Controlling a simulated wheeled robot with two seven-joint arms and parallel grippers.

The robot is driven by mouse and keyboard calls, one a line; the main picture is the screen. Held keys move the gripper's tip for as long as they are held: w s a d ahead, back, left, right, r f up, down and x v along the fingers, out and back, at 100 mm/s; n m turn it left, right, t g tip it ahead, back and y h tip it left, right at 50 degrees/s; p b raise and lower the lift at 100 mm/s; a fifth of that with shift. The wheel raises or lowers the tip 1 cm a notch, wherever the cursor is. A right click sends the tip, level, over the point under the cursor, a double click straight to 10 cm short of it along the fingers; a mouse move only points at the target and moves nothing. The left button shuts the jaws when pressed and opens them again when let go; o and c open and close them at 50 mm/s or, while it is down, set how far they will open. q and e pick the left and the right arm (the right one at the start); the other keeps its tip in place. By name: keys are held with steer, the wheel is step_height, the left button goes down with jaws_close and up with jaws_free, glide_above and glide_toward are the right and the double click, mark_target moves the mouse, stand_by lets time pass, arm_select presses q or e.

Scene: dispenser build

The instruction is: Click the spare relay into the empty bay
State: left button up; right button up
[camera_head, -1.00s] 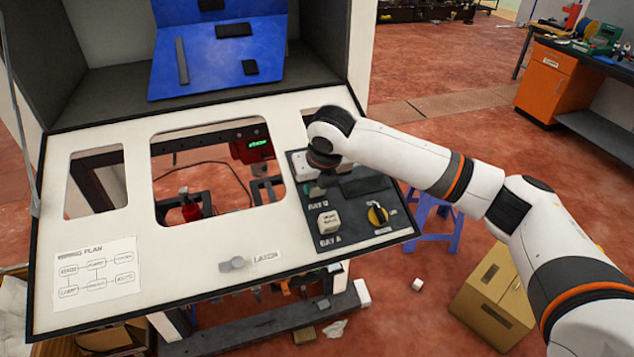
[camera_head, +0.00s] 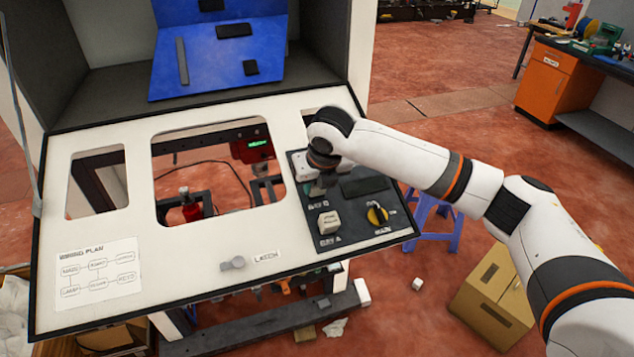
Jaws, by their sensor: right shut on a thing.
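A dark panel (camera_head: 347,239) is set into the right part of the sloping white console. A pale relay block (camera_head: 328,222) sits on it above the "BAY A" label. My right gripper (camera_head: 321,183) points down at the panel's upper part, just above the label that seems to read "BAY B". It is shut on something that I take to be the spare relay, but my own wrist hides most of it. I cannot tell whether the held part touches the bay. My left gripper is out of view.
A dark rectangular plate (camera_head: 365,187) lies just right of my gripper. A grey latch knob (camera_head: 233,263) sits lower left. A large window opening (camera_head: 218,178) is left of the panel.

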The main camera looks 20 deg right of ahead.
steer(key=shift+w+f, duration=0.15)
steer(key=shift+f, duration=0.2)
stand_by(0.8)
steer(key=o, duration=1.1)
steer(key=shift+o, duration=0.6)
steer(key=o, duration=0.4)
steer(key=shift+r, duration=0.1)
steer(key=shift+v, duration=3)
